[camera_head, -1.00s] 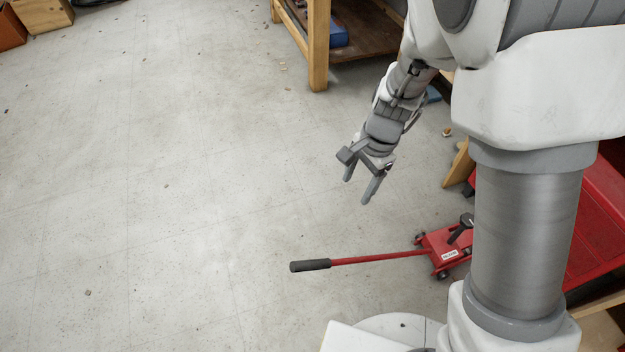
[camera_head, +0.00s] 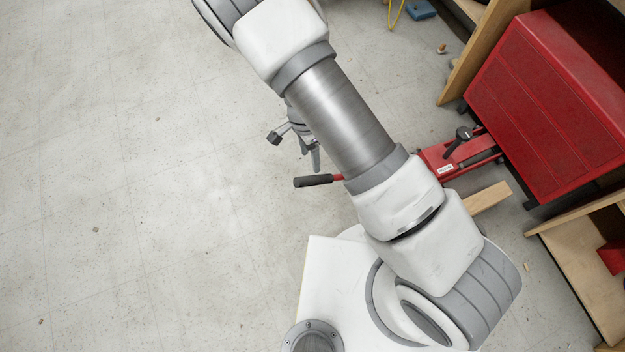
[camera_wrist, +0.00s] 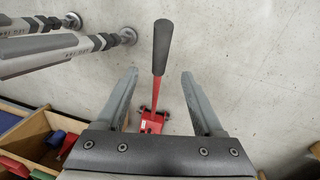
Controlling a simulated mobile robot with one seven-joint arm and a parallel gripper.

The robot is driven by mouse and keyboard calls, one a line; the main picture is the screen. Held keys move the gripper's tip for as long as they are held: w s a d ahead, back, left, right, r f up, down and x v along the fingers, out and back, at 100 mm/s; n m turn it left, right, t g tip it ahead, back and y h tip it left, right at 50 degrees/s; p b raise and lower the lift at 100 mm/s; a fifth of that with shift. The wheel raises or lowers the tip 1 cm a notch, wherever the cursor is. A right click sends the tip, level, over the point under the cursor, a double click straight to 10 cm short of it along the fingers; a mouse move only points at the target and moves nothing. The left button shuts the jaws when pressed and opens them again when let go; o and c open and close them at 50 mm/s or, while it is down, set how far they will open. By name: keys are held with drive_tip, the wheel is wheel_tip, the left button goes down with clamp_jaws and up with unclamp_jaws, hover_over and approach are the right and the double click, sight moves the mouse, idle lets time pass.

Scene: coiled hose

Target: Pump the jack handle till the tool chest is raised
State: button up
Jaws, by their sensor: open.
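The red floor jack (camera_head: 440,163) sits on the floor with its front end by the red tool chest (camera_head: 545,105); the chest's lower edge hides that end. The jack handle (camera_head: 314,181), a red bar with a black grip, reaches left over the floor; my arm hides its middle. My gripper (camera_head: 309,154) is open and empty, beside the grip in the head view. In the wrist view my gripper (camera_wrist: 160,78) shows its two fingers on either side of the handle (camera_wrist: 161,50), apart from it. The jack body (camera_wrist: 152,122) shows beyond.
A wooden block (camera_head: 488,197) lies by the jack. Wooden shelving (camera_head: 582,262) stands below the chest in the head view, and a wooden leg (camera_head: 470,65) above it. The floor at left is clear. The wrist view shows grey poles (camera_wrist: 60,45) and a wooden bin (camera_wrist: 38,130) at left.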

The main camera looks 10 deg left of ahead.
sight(314, 178)
drive_tip(key=f+b, duration=0.1)
drive_tip(key=f, duration=0.3)
drive_tip(key=s+f+b, duration=0.1)
drive_tip(key=f, duration=0.3)
drive_tip(key=d+f+b, duration=0.1)
drive_tip(key=f, duration=0.3)
drive_tip(key=shift+s+d, duration=0.1)
drive_tip(key=shift+s, duration=0.15)
clamp_jaws()
drive_tip(key=shift+s+d, duration=0.1)
drive_tip(key=shift+s, duration=0.05)
idle(0.7)
